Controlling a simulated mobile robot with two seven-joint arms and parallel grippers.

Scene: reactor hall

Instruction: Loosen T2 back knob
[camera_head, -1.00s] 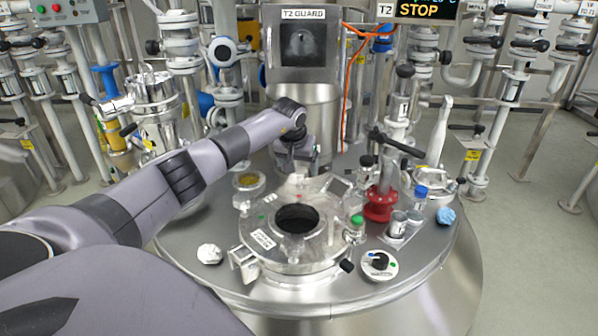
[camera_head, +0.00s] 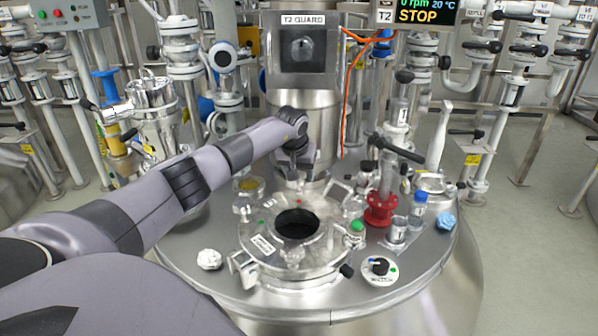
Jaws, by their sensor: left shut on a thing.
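The T2 vessel top (camera_head: 210,285) carries a round steel manway lid (camera_head: 262,236) with a dark open port (camera_head: 300,224) in its middle. My left arm reaches across from the left. My left gripper (camera_head: 299,176) points down at the back edge of the lid, below the T2 GUARD panel (camera_head: 303,48). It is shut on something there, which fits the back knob. The fingers and wrist hide most of that knob. Other fittings on the lid's rim show at the front left and right. My right gripper is not in view.
A red flanged valve (camera_head: 379,212), a blue-capped bottle (camera_head: 418,207) and small cups (camera_head: 397,230) stand right of the lid. The display (camera_head: 427,14) reads STOP.

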